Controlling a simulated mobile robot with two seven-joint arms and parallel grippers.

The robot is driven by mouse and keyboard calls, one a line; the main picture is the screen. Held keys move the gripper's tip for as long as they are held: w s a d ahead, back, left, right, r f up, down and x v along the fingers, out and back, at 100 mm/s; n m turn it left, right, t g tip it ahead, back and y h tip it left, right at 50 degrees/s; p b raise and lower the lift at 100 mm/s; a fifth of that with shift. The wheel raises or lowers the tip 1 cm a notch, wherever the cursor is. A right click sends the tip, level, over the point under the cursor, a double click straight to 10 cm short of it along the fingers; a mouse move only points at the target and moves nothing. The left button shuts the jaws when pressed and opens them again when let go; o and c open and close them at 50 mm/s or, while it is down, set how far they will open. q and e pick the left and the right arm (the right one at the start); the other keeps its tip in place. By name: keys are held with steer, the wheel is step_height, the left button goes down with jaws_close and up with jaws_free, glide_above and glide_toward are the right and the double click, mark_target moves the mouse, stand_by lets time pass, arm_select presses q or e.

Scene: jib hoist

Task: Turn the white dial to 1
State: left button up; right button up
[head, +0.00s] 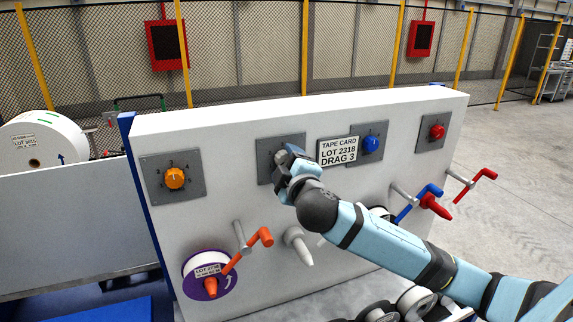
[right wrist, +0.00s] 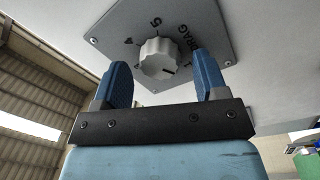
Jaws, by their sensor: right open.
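The white dial (right wrist: 158,60) sits on a grey plate (right wrist: 200,18) printed with DRAG and numbers, 4 and 5 among them. A short dark mark on the dial points to the lower right in the right wrist view; I cannot tell which number it faces. My right gripper (right wrist: 163,76) is open, with one blue finger on each side of the dial; contact is not clear. In the head view my right gripper (head: 286,160) is at the second grey plate (head: 266,147) from the left and hides the dial. My left gripper is out of view.
The white panel (head: 225,130) also bears an orange dial (head: 174,178), a blue dial (head: 370,144) and a red dial (head: 437,132). A card (head: 338,151) reading DRAG 3 is right of my gripper. An orange crank (head: 248,250) and a grey peg (head: 298,244) stick out below.

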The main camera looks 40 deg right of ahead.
steer(key=p+v, duration=0.1)
steer(key=v, duration=1.2)
steer(key=shift+s, duration=0.2)
steer(key=s+a+f+m+g+y, duration=0.1)
steer(key=a+f+g+y, duration=0.2)
steer(key=f, duration=0.9)
steer(key=s+a+f+m+g+y, duration=0.1)
steer(key=a+f+g+y, duration=0.15)
steer(key=f, duration=1.05)
steer(key=s+a+f+m+y, duration=0.1)
steer(key=s+a+f+m, duration=0.1)
steer(key=s+f, duration=0.4)
steer(key=s+a+f+m+g+y, duration=0.1)
steer(key=s+a+f+m, duration=0.2)
steer(key=f, duration=0.7)
steer(key=s+a, duration=0.2)
steer(key=s, duration=0.1)
steer(key=shift+f, duration=0.2)
